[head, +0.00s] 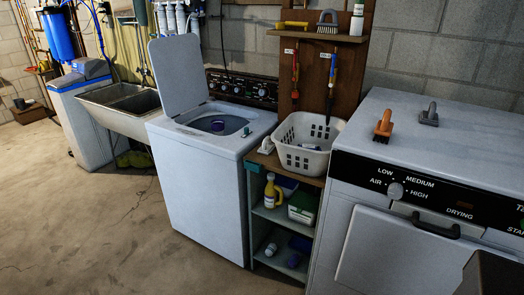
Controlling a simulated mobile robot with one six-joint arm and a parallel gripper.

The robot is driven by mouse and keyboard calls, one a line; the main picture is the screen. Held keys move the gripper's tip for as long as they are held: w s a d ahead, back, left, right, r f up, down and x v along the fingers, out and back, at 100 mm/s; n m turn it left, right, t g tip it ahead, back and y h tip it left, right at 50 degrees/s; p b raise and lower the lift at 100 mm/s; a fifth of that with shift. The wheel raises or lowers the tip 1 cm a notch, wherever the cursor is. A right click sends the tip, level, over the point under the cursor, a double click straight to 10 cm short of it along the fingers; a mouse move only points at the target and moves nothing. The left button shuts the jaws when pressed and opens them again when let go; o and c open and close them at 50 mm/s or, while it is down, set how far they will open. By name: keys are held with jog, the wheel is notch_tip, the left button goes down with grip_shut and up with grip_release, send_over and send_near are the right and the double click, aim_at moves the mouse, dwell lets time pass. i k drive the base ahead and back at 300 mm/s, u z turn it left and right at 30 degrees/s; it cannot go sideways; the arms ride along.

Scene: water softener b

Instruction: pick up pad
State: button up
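I cannot make out for sure which thing is the pad. An orange-brown handled item with dark bristles (383,126) and a grey handled item (429,115) sit apart on top of the white dryer (460,133). A green and white item (303,207) lies on the upper shelf of the low unit between the machines; it is too small to identify. My gripper's fingers are not visible. A dark block at the bottom right corner may be part of my arm.
A white basket (305,145) stands on the low unit, with a yellow bottle (272,190) on the shelf below. The washer (200,190) has its lid up. A sink (120,107) stands farther left. The concrete floor (90,230) is clear in front.

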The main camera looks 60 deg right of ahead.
aim_at(267, 146)
jog(key=z, duration=0.15)
jog(key=i, duration=0.95)
jog(key=u, duration=0.1)
